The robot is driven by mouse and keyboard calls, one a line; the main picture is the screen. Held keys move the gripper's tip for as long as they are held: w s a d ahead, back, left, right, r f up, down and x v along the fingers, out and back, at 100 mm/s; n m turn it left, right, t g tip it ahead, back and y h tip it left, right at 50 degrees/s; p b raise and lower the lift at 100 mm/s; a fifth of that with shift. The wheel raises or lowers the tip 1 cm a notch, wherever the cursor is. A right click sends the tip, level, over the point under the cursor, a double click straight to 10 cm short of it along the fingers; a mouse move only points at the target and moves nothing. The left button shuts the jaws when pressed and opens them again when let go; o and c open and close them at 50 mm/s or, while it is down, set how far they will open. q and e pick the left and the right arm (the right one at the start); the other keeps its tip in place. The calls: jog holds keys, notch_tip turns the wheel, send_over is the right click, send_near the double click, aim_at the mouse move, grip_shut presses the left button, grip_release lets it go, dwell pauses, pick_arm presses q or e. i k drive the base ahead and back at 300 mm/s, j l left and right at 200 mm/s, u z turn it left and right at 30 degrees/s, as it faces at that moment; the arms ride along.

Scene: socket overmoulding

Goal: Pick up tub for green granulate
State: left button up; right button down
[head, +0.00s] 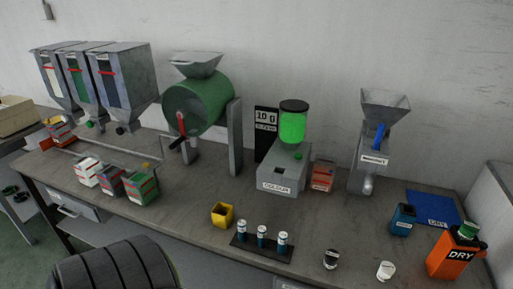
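Three small tubs stand in a row on the left part of the bench. The green tub (144,187), with red and white on it, is the rightmost. A grey and red tub (112,180) stands close to its left, and a white and red tub (87,172) is at the left end. Which tub is for green granulate is not readable; the green colour marks the right one. Neither of my grippers is in view.
Three hoppers (125,80) hang at the back left; a green drum machine (198,103) stands beside them. A yellow cup (222,215), a rack of small bottles (263,252) and an orange DRY container (453,256) are further right. A black ribbed object (112,268) fills the lower left.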

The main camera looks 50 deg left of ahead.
aim_at(140, 184)
jog(key=k+u, duration=0.1)
jog(key=u, duration=2.4)
jog(key=i+j+z, duration=0.15)
jog(key=z, duration=0.35)
jog(key=i+j+z, duration=0.1)
jog(key=z, duration=0.4)
